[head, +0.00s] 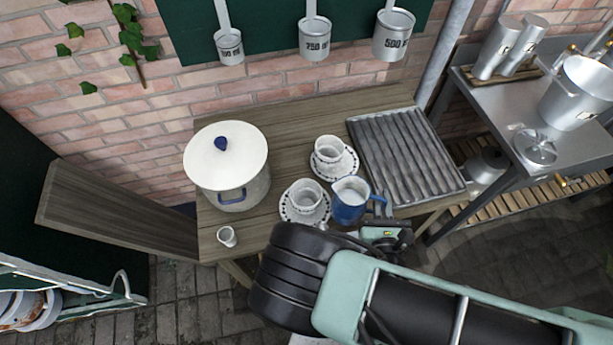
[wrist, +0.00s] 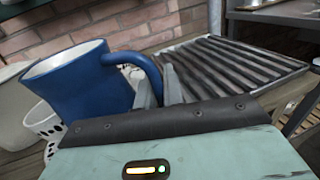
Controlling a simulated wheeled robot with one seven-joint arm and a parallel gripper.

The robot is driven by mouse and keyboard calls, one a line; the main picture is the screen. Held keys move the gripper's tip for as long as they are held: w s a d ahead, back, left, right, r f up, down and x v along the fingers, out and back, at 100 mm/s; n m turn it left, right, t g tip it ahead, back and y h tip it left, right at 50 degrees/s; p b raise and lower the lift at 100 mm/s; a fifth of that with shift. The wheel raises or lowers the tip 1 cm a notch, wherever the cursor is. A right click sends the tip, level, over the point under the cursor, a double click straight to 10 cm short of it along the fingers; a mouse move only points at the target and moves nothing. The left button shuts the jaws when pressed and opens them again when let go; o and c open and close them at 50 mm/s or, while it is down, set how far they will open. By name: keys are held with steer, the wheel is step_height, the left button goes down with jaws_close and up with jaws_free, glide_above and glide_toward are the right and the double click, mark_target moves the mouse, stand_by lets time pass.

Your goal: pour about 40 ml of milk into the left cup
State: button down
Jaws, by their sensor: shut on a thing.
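A blue jug (head: 346,211) with a white inside is held by its handle in my gripper (head: 381,217), just right of the left cup (head: 304,194). The jug looks close to upright, and no stream of milk shows. The left cup is white and stands on a dotted saucer (head: 288,213). A second white cup (head: 329,149) stands behind it on its own saucer. In the wrist view, my gripper (wrist: 158,84) is shut on the handle of the blue jug (wrist: 85,90). A white dotted cup (wrist: 42,120) is partly hidden behind the jug.
A large white lidded pot (head: 228,178) stands at the left of the wooden table (head: 288,118). A tiny white pitcher (head: 227,236) is near the front edge. A ribbed metal rack (head: 405,155) lies at the right. Metal measures (head: 313,38) hang above the back.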

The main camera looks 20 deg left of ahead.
steer(key=shift+w, duration=0.1)
steer(key=shift+a+r, duration=0.1)
steer(key=shift+r, duration=0.05)
steer(key=a+r+n+g+h+p, duration=0.1)
steer(key=a+r+n+h+p, duration=0.1)
steer(key=a+r+n+p, duration=0.2)
steer(key=shift+s+a+r+n+p, duration=0.4)
steer(key=shift+a+r+n, duration=1.4)
steer(key=shift+r+n, duration=1.2)
steer(key=shift+a+r, duration=0.15)
steer(key=shift+r, duration=0.15)
steer(key=shift+a+r+n+g+p, duration=0.3)
steer(key=shift+r+n+p, duration=0.2)
steer(key=shift+r+n, duration=0.15)
steer(key=shift+f, duration=0.1)
steer(key=shift+s+d, duration=0.1)
